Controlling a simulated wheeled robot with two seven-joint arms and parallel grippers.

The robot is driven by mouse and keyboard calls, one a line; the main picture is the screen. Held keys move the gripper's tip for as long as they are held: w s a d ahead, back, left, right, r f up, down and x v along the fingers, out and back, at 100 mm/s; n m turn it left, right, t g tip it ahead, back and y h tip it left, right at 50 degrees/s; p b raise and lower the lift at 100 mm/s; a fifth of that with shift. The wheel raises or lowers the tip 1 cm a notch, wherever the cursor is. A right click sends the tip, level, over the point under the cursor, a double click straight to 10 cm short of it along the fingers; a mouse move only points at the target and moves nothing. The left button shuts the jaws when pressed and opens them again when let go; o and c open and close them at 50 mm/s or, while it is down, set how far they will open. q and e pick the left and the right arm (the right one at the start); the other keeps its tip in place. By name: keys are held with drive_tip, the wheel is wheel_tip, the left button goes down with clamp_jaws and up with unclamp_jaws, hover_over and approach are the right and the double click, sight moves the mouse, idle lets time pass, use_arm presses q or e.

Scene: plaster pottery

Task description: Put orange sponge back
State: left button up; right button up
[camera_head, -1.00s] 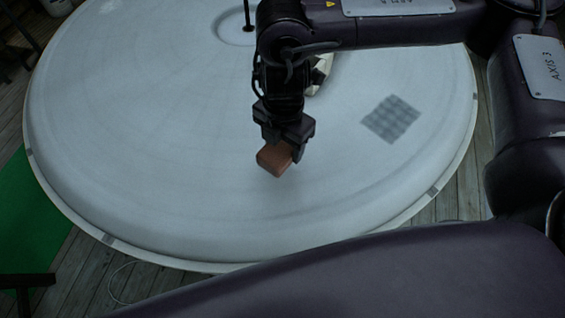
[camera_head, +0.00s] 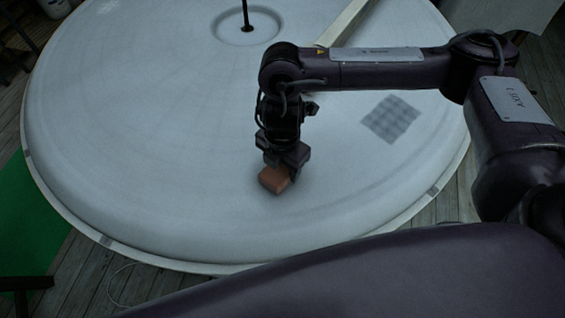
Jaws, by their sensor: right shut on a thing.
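An orange-brown sponge (camera_head: 273,181), a small block, is at the tips of my right gripper (camera_head: 285,170). The gripper points down and is shut on the sponge, over the front middle part of the large round white plaster surface (camera_head: 160,150). The sponge is low, at or close to the surface; I cannot tell whether it touches. The gripper's fingers partly cover the sponge's upper right side. My left gripper is not in view.
A grey checked patch (camera_head: 391,119) lies to the right on the white surface. A dark upright rod (camera_head: 246,14) stands in a round hollow at the back. A pale bar (camera_head: 345,22) lies behind my arm. A green mat (camera_head: 28,222) is on the wooden floor at left.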

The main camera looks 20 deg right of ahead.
drive_tip(key=o, duration=0.9)
drive_tip(key=shift+f, duration=0.15)
drive_tip(key=shift+r, duration=0.3)
wheel_tip(320, 180, up, 12)
drive_tip(key=shift+f, duration=0.1)
